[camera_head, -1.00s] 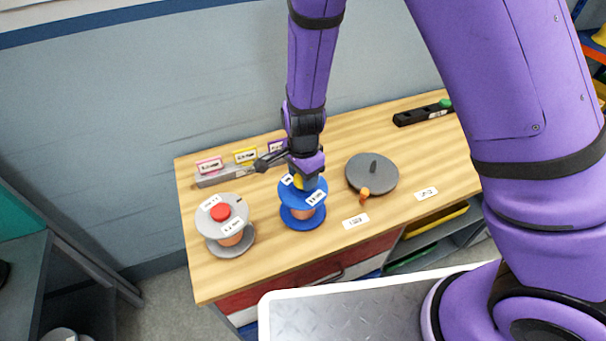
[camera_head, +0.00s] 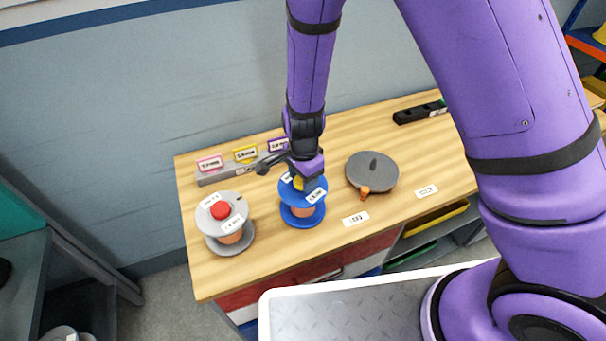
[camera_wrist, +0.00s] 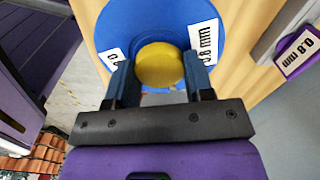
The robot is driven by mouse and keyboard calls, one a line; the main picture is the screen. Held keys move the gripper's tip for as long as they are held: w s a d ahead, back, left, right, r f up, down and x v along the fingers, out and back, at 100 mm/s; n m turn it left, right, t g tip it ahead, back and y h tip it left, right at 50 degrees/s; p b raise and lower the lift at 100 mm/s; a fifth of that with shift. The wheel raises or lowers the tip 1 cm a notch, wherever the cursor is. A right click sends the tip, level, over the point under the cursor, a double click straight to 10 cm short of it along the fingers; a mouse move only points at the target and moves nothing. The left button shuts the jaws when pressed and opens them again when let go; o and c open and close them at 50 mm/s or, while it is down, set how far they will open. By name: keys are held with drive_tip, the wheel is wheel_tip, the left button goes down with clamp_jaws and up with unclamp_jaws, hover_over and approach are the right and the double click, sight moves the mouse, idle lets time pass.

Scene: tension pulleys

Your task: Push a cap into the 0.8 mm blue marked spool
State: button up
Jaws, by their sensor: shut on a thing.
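The blue spool (camera_head: 303,221) stands upright on the wooden bench. White labels lie on its top flange, one reading 0.8 mm in the wrist view (camera_wrist: 204,42). My gripper (camera_head: 302,180) points down over the spool's centre. In the wrist view my gripper (camera_wrist: 160,72) is shut on a round yellow cap (camera_wrist: 160,64), with a finger on each side. The cap overlaps the middle of the blue flange and hides the hole. I cannot tell whether it is in the hole or just above it. In the head view only a sliver of yellow shows.
A grey spool (camera_head: 229,244) with a red cap (camera_head: 221,210) stands to the left. A grey disc (camera_head: 372,172) with a knob and an orange part lies right. Behind are coloured tags (camera_head: 246,153) on a grey bar. A black rail (camera_head: 420,113) lies at the back right.

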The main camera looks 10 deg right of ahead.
drive_tip(key=shift+f, duration=0.35)
idle(0.5)
drive_tip(key=o, duration=1)
wheel_tip(320, 180, up, 11)
drive_tip(key=shift+f, duration=0.1)
